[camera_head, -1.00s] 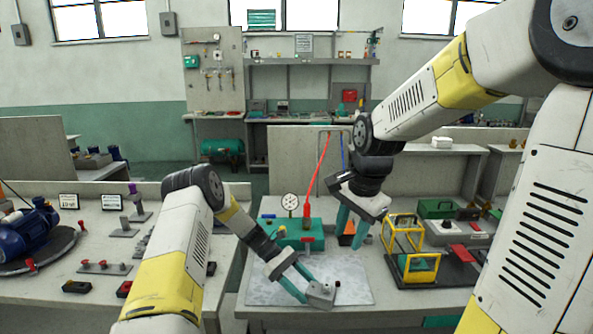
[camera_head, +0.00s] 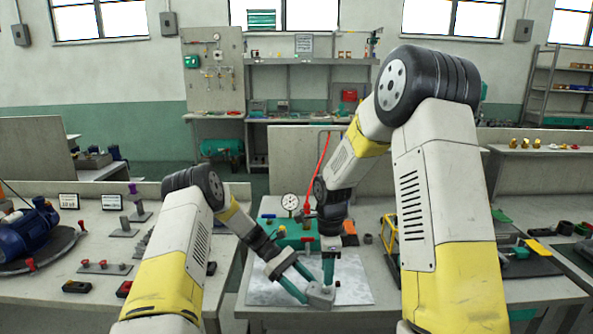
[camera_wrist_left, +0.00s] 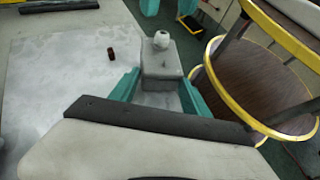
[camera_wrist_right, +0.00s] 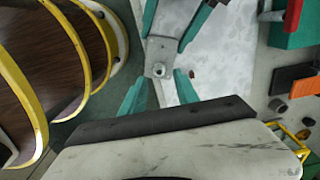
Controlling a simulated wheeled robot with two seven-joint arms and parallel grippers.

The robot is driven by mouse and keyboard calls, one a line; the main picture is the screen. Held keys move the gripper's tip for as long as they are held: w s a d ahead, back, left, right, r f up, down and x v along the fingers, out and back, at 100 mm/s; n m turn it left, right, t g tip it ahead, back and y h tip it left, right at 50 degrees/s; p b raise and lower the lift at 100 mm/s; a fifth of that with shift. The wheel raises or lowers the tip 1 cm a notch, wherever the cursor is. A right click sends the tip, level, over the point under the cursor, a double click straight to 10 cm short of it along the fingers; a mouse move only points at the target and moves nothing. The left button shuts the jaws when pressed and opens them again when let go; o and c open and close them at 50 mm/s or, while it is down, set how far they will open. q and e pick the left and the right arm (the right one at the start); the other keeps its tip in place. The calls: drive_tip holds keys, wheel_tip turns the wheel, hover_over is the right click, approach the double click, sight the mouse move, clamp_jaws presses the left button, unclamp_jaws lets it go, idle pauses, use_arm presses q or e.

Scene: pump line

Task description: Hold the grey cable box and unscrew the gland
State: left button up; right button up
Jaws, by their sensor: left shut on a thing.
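The grey cable box (camera_head: 320,295) is at the front of the pale mat (camera_head: 268,291). My left gripper (camera_head: 311,291) is shut on it, with one teal finger on each side, also in the left wrist view (camera_wrist_left: 160,68). The pale round gland (camera_wrist_left: 162,41) stands up from the box's top; it also shows in the right wrist view (camera_wrist_right: 158,69). My right gripper (camera_head: 328,272) points down over the box. In the right wrist view its two fingers (camera_wrist_right: 160,90) are apart and empty, with the gland just beyond and between the tips.
A small dark brown block (camera_wrist_left: 111,54) lies on the mat beside the box. Behind the mat are a green unit (camera_head: 290,235) with a round gauge (camera_head: 290,201) and a red hose (camera_head: 318,172). A yellow frame (camera_head: 391,238) stands to the right, partly hidden by my right arm.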

drive_tip(key=shift+f, duration=2.35)
drive_tip(key=shift+r, duration=0.1)
drive_tip(key=shift+r, duration=1.55)
